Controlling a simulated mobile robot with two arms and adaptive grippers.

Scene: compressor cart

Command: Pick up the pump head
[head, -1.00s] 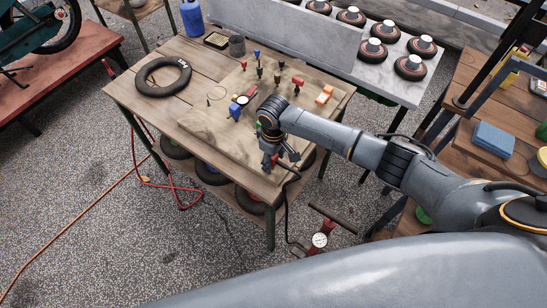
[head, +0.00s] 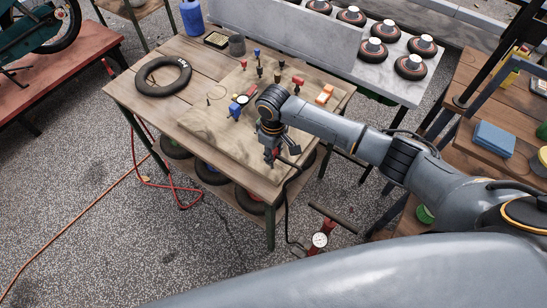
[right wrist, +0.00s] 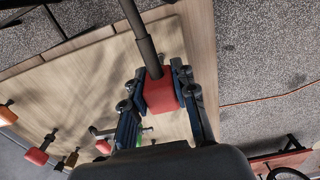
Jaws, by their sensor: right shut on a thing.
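The pump head is a red block (right wrist: 160,94) on the end of a black hose (right wrist: 146,42). In the right wrist view it sits between both fingers of my right gripper (right wrist: 162,88), which is shut on it. In the head view the right gripper (head: 273,148) is over the front right corner of the wooden board, with a bit of the red pump head (head: 270,155) showing below it. The hose runs from there over the table edge down to the floor pump with a round gauge (head: 320,240). My left gripper is not in view.
The wooden table (head: 130,88) bears a black tire (head: 163,76), a thin board (head: 205,122) and several small coloured fittings. An orange piece (head: 324,94) lies at the right. A grey bench with several round discs (head: 411,67) stands behind. The board's front left is clear.

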